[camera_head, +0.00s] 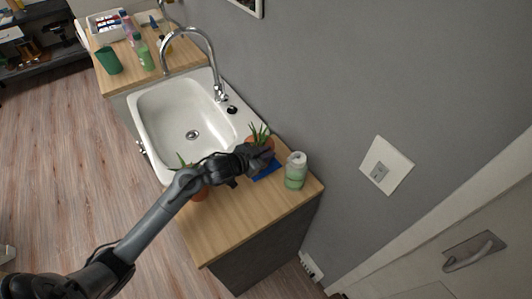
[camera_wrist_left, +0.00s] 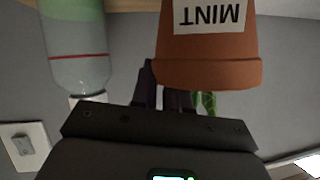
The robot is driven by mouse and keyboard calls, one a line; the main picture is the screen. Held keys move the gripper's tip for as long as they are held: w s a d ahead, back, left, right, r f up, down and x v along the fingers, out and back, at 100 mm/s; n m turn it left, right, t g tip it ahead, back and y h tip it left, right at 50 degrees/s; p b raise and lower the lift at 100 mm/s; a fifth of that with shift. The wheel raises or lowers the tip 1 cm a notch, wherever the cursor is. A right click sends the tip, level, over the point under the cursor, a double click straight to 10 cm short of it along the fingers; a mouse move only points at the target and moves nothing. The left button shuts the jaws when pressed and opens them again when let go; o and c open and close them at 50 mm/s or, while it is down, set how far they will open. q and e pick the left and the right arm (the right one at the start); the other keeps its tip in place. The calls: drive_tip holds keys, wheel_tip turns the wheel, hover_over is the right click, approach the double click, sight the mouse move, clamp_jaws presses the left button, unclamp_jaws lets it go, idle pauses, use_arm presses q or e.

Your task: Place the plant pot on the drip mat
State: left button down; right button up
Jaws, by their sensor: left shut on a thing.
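A terracotta plant pot (camera_wrist_left: 208,65) with a white MINT label and green leaves is held at its rim by my left gripper (camera_wrist_left: 170,95). In the head view my left gripper (camera_head: 258,157) reaches over the counter and partly hides the pot (camera_head: 263,144). The blue drip mat (camera_head: 268,171) lies on the counter at the pot, mostly covered by the gripper and pot. I cannot tell whether the pot touches the mat. Another potted plant (camera_head: 200,195) stands on the counter, partly behind my left arm. My right gripper is not in view.
A green and white bottle (camera_head: 296,172) stands close to the right of the mat, and shows beside the pot in the wrist view (camera_wrist_left: 78,45). A white sink (camera_head: 185,120) with a tall faucet (camera_head: 210,60) is to the left. The counter's front (camera_head: 225,230) is clear.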

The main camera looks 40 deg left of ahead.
use_arm(q)
drive_tip(key=c, duration=1.6)
unclamp_jaws()
drive_tip(key=shift+f, duration=0.15)
drive_tip(key=o, duration=0.5)
drive_tip(key=v, duration=1.2)
drive_tip(key=shift+r, duration=0.2)
